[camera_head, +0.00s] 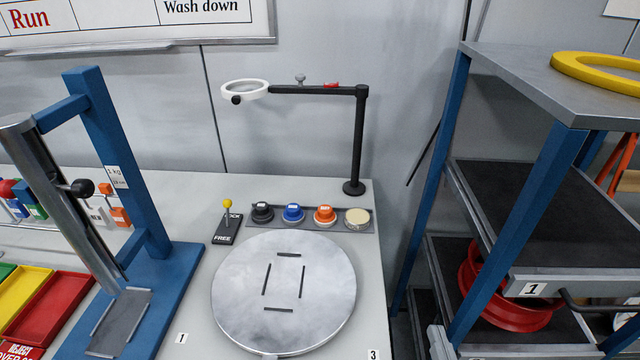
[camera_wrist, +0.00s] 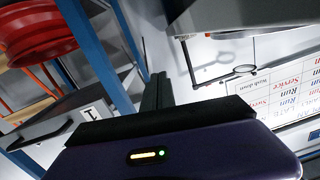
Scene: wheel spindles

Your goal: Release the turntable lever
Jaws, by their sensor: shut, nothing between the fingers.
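The turntable lever (camera_head: 227,206) is a thin stem with a yellow knob, at the left behind the turntable in the head view. It rises from a black plate (camera_head: 226,231) whose near end reads FREE; the far label is partly hidden by the lever. The stem looks near upright; which end it is set to is hard to tell. The round grey turntable (camera_head: 284,325) has several dark slots. My gripper (camera_wrist: 157,88) shows only in the wrist view, as a purple body with dark shut fingers, empty and away from the lever. The lever is not in the wrist view.
Black, blue, orange and cream buttons (camera_head: 293,213) sit right of the lever. A black post with a white ring lamp (camera_head: 245,89) stands behind. A blue stand (camera_head: 163,275) rises at left. A blue-framed shelf (camera_head: 540,95) with a red wheel rim (camera_head: 505,300) stands at right.

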